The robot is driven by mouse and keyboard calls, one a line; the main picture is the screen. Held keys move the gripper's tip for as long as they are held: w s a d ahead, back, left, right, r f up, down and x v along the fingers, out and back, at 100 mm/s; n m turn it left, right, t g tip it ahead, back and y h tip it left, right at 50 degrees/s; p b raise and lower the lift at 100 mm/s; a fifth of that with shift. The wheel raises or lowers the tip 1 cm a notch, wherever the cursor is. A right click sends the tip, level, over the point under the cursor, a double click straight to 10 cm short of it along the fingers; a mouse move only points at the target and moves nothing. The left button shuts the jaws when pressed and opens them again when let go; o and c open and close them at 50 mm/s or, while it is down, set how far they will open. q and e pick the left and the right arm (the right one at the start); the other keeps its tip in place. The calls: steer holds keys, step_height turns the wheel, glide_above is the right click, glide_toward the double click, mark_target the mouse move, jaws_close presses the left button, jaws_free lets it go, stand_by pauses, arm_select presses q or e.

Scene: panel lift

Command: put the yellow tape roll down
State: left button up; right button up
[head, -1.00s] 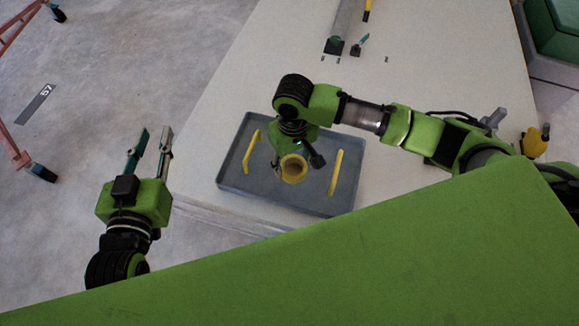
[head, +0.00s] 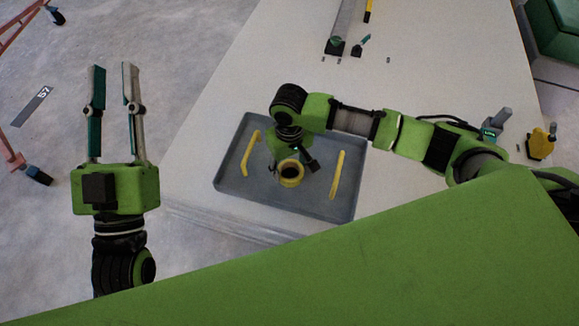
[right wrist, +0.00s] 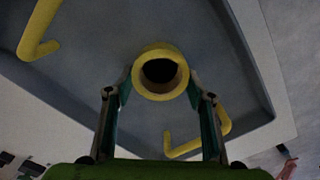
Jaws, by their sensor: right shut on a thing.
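The yellow tape roll (head: 290,173) is over the grey tray (head: 228,180) in the head view, between the tray's two yellow handles. My right gripper (head: 297,165) is above the tray and shut on the roll. In the right wrist view the roll (right wrist: 160,72) sits between the two fingertips of the gripper (right wrist: 159,85), its dark hole facing the camera. I cannot tell whether the roll touches the tray floor. My left gripper (head: 113,85) is open and empty, off the table's left side, fingers pointing up the picture.
The yellow handles (head: 251,150) and (head: 337,174) stand at either side of the roll. The pale table (head: 420,75) is mostly clear beyond the tray. Small tools (head: 361,44) lie at the back. A yellow item (head: 540,143) is at the right.

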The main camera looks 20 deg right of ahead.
arm_select(q)
steer(key=shift+w+f, duration=0.1)
arm_select(e)
steer(key=shift+f, duration=0.1)
steer(key=o, duration=1.1)
arm_select(q)
steer(key=shift+w+f, duration=0.1)
steer(key=shift+f, duration=0.1)
